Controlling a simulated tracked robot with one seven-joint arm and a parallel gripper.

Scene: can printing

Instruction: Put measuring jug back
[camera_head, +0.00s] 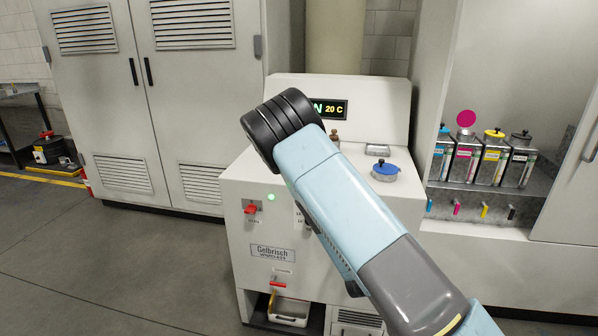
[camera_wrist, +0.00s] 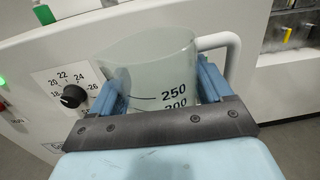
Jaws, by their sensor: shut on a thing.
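The measuring jug (camera_wrist: 150,72) is a translucent pale cup with black marks "250" and "200" and a white handle (camera_wrist: 222,42) on its right. In the wrist view my gripper (camera_wrist: 163,88) is shut around the jug, one blue finger on each side. The jug is held in front of the white machine's front panel, beside the temperature dial (camera_wrist: 73,96). In the head view my arm hides the jug and the gripper. The jug's lower part is hidden behind the gripper's dark bar.
The white machine (camera_head: 272,240) has a blue-lidded port (camera_head: 385,170) on top, a red tap (camera_head: 278,284) and a white tray (camera_head: 288,311) low in front. Ink cans (camera_head: 490,160) stand on a shelf at right.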

